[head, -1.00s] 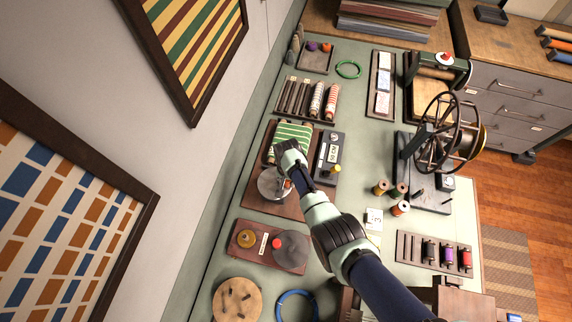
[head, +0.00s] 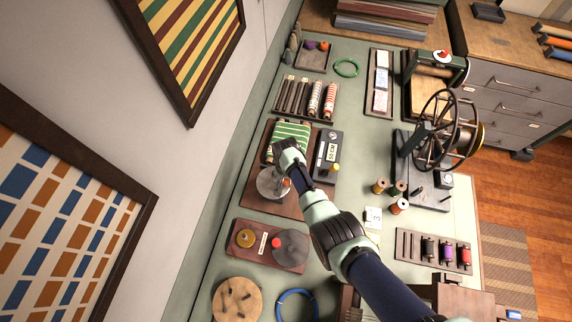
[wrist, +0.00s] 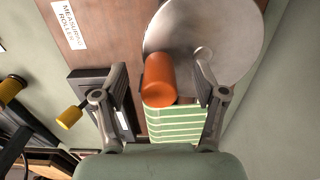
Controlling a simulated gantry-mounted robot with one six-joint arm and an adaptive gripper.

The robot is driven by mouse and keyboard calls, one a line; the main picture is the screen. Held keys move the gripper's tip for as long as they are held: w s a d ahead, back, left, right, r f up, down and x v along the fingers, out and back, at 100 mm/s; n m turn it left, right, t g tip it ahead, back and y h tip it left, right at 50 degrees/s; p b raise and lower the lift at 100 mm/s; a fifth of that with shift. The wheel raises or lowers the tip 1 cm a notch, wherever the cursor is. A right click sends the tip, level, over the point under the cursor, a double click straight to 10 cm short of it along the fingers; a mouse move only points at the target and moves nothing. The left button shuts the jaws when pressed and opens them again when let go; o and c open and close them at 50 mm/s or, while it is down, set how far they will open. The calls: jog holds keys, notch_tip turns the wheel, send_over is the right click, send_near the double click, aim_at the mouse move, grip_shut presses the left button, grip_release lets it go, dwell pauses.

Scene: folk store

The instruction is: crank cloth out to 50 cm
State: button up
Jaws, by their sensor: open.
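The measuring roller stands on a brown board (head: 262,203), with a round grey crank disc (head: 267,180) that also fills the top of the wrist view (wrist: 235,40). An orange crank handle (wrist: 159,80) sticks out from the disc. Green-and-white striped cloth (head: 291,132) lies flat behind the disc and also shows below the handle in the wrist view (wrist: 175,125). My gripper (wrist: 163,82) is open, with one finger on each side of the orange handle. In the wrist view I see a gap on the left side; contact on the right cannot be told.
A dark unit with a white label (head: 327,150) and a yellow-knobbed lever (head: 335,168) stands right beside the cloth. Thread spools (head: 397,188) and a large wheel (head: 447,130) stand farther right. A tray of rolls (head: 308,98) lies behind. A weight board (head: 268,246) lies in front.

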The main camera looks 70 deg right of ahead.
notch_tip(320, 180, up, 9)
jog(key=p, duration=0.8)
jog(key=shift+r+p, duration=0.1)
jog(key=shift+p, duration=0.2)
dwell(0.3)
